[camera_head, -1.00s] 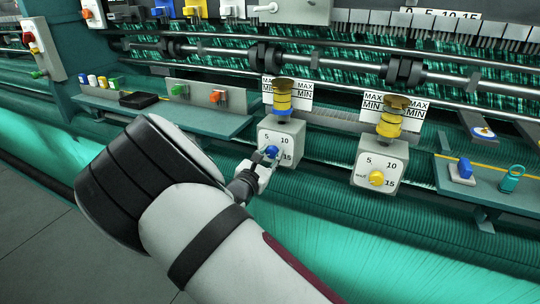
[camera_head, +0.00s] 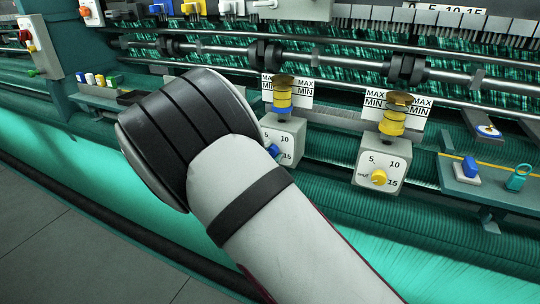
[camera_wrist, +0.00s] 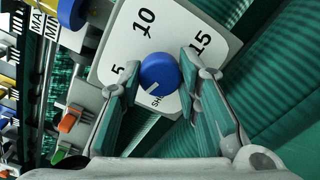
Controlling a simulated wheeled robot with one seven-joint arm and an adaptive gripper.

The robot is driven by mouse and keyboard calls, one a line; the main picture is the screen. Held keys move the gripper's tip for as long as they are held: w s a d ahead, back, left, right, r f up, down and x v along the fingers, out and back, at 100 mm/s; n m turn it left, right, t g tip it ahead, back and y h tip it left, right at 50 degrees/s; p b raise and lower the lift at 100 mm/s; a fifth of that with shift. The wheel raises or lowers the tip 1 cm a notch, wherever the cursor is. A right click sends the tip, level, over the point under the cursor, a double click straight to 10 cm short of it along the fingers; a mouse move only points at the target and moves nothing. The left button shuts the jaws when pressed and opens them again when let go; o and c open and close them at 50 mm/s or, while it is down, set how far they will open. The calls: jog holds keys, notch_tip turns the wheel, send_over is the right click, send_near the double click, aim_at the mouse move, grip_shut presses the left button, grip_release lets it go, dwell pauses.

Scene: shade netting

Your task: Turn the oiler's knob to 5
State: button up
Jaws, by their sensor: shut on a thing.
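The knob's white mark points down-left in the wrist view, beside the SHUT lettering. In the head view the blue knob (camera_head: 274,150) shows at the edge of my arm, which hides my gripper and part of the box.
A second oiler (camera_head: 382,160) with a yellow knob (camera_head: 379,177) stands to the right. A shelf (camera_head: 480,184) at far right holds a blue switch (camera_head: 468,168) and a teal padlock-like item (camera_head: 517,178). Green netting (camera_head: 350,245) spreads below.

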jog(key=shift+f+m+b, duration=0.1)
jog(key=shift+m+b, duration=2.1)
jog(key=shift+m, duration=1.2)
jog(key=o, duration=1.1)
jog(key=shift+o, duration=0.2)
jog(key=v, duration=1.2)
